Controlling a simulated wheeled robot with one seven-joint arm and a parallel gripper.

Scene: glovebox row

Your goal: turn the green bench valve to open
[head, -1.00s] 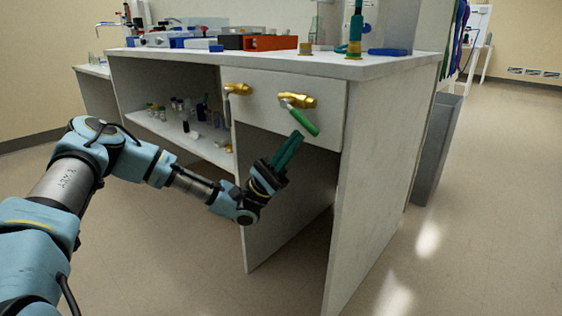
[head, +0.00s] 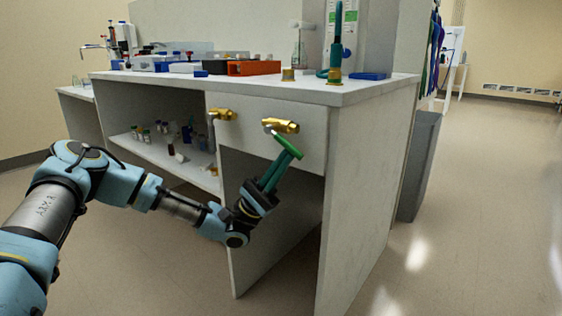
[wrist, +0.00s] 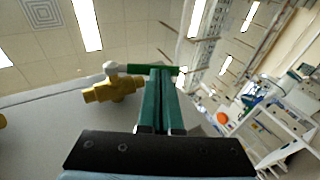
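The green bench valve is a brass body (head: 282,125) on the bench's front panel, with a green lever handle (head: 289,147) slanting down to the right. In the wrist view its brass body (wrist: 112,89) is left of the fingers, and the green handle (wrist: 140,69) runs across the fingertips, showing on both sides. My gripper (head: 279,167) is just below the handle, its teal fingers pointing up at it. In the wrist view the fingers (wrist: 160,76) lie close together with nothing seen between them. The tips look at or touching the handle; contact is unclear.
A second brass valve (head: 223,114) sits to the left on the bench front. A shelf (head: 165,158) with small bottles is below the bench top at left. The orange tray (head: 254,68) and other labware stand on top. Floor to the right is clear beside a grey bin (head: 418,165).

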